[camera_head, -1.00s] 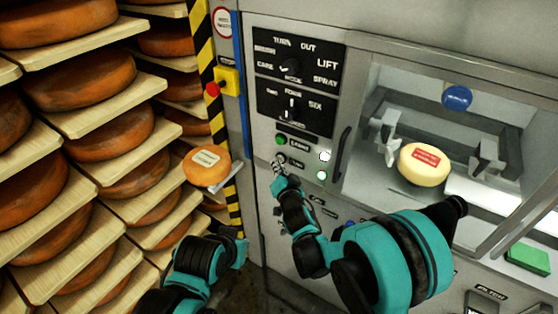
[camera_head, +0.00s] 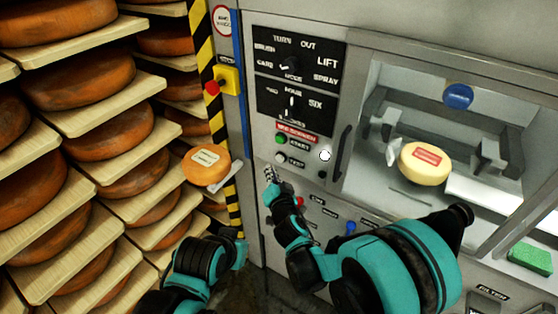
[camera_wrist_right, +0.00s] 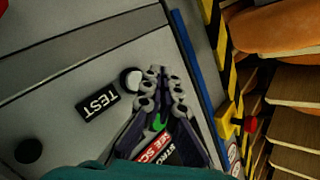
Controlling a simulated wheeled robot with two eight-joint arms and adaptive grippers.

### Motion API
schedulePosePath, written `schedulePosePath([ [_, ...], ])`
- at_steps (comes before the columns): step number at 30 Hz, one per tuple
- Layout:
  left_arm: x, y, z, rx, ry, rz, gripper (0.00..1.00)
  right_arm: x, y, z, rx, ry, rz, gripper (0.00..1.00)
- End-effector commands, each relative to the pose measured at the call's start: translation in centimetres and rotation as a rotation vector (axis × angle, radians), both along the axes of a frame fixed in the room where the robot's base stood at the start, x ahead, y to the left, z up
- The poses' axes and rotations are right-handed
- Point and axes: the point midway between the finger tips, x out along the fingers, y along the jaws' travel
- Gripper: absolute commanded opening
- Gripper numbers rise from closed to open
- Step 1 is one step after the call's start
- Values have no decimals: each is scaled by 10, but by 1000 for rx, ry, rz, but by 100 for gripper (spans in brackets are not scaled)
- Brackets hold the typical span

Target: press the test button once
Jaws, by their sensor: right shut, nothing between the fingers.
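The test button (camera_head: 280,158) is a small white round button on the grey machine panel, left of its black TEST label (camera_head: 296,163). It also shows in the right wrist view (camera_wrist_right: 131,79), beside the fingertips. My right gripper (camera_head: 270,172) is shut and empty, just below and left of the button in the head view. In the right wrist view my right gripper (camera_wrist_right: 161,73) has its fingertips together close to the button; I cannot tell whether they touch. My left arm (camera_head: 205,258) is at the lower middle, with its fingers not visible.
A door handle (camera_head: 342,152) is to the right. A yellow cheese (camera_head: 425,163) lies behind the window. Shelves of orange wheels (camera_head: 108,134) fill the left.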

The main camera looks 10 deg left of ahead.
Motion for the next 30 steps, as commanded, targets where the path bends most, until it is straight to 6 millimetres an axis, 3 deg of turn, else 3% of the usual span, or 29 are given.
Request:
schedulePosePath([
  [9,0,0,-4,0,0,0,0,-25,9,0,-1,-1,1,0],
  [30,0,0,-4,0,0,0,0,-26,9,0,1,0,-1,0],
])
